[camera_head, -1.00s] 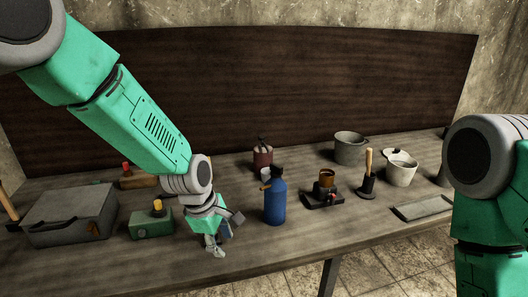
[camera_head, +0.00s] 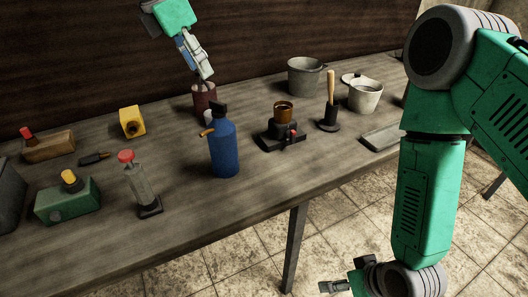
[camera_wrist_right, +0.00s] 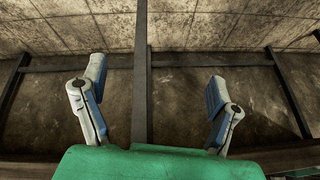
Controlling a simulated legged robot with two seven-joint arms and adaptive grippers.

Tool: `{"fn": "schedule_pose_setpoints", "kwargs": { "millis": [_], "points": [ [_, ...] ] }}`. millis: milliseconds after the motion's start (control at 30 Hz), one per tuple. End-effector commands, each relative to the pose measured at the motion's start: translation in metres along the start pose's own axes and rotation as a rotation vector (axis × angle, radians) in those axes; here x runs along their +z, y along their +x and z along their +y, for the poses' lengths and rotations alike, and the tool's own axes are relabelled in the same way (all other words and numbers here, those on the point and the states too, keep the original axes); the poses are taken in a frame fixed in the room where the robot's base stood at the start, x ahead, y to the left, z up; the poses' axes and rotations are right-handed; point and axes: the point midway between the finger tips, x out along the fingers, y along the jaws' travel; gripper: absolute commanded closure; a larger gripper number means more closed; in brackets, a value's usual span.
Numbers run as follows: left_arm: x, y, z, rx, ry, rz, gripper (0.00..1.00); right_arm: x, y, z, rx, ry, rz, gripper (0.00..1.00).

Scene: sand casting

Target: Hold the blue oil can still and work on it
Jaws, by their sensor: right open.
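The blue oil can (camera_head: 224,150) stands upright near the middle of the table in the head view, with a dark cap and an orange-brown spout pointing left. Neither gripper touches it. My left gripper (camera_head: 204,75) is raised behind it, fingers pointing down just above a dark red can (camera_head: 204,97). Its fingers overlap in view, so their opening is unclear. My right gripper (camera_head: 335,287) is low at the bottom edge, off the table's front side. In the right wrist view the right gripper (camera_wrist_right: 155,80) is open and empty, its fingers wide apart.
A small burner-like device (camera_head: 281,136), a wooden-handled tool (camera_head: 330,105), a grey pot (camera_head: 304,77) and a pale pot (camera_head: 365,97) stand right of the can. A red-topped tool (camera_head: 140,188), a green box (camera_head: 68,205) and a yellow block (camera_head: 132,121) are left. Bare tabletop (camera_head: 195,215) lies in front.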

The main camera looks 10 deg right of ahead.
Motion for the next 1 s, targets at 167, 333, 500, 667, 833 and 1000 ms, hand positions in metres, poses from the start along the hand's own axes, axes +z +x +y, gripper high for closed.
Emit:
{"fn": "schedule_pose_setpoints", "kwargs": {
  "millis": [167, 333, 500, 667, 833, 1000],
  "points": [
    [-0.003, -0.002, 0.001, 0.001, 0.000, -0.003, 0.66, -0.105, -0.012, -0.030, -0.105, -0.024, 0.357, 0.18],
    [-0.003, -0.002, 0.001, 0.001, 0.000, -0.003, 0.66, -0.197, -0.051, -0.048, -0.178, -0.032, 0.694, 0.18],
    [0.000, 0.000, 0.000, 0.001, 0.000, 0.000, 0.66, -0.245, -0.079, -0.095, -0.302, -0.189, 0.897, 0.18],
    [-0.001, 0.000, 0.000, 0.001, 0.001, 0.000, 0.66, -0.264, -0.097, -0.134, -0.378, -0.351, 1.010, 0.18],
    [-0.001, -0.001, -0.001, 0.001, 0.001, -0.001, 0.66, -0.273, -0.104, -0.151, -0.403, -0.418, 1.061, 0.18],
    [-0.002, -0.001, 0.000, 0.001, 0.000, -0.002, 0.66, -0.288, -0.095, -0.164, -0.405, -0.424, 1.063, 0.18]
  ]
}}
